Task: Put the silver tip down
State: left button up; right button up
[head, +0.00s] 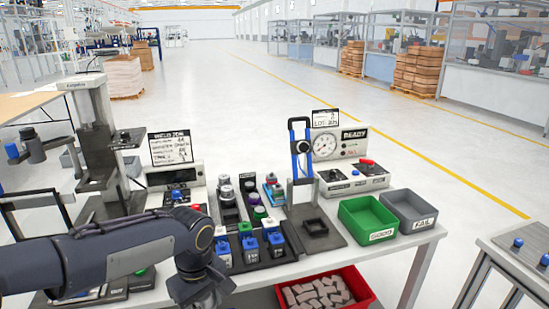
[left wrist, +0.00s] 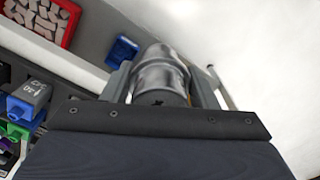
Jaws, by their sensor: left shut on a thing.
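In the left wrist view a shiny silver tip (left wrist: 158,72), a short cylinder, sits between the two fingers of my left gripper (left wrist: 162,84), which is shut on it. In the head view my left arm comes in from the left over the front of the workbench, with the left gripper (head: 205,292) low at its front edge. The silver tip is hidden there behind my wrist. My right gripper is not in view.
Racks with blue, green and purple items (head: 250,243) stand right of my wrist. A green GOOD bin (head: 366,218) and grey FAIL bin (head: 409,208) are right. A red bin (head: 365,284) sits below.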

pick_arm(q)
jog(key=w+a+f+m, duration=0.1)
jog(key=a+f+m, duration=0.1)
jog(key=f+m, duration=0.2)
jog(key=w+a+f+m, duration=0.1)
jog(key=a+f+m, duration=0.2)
jog(key=f, duration=0.8)
jog(key=shift+f+m, duration=0.25)
jog(key=shift+m, duration=0.95)
jog(key=shift+w+a, duration=0.1)
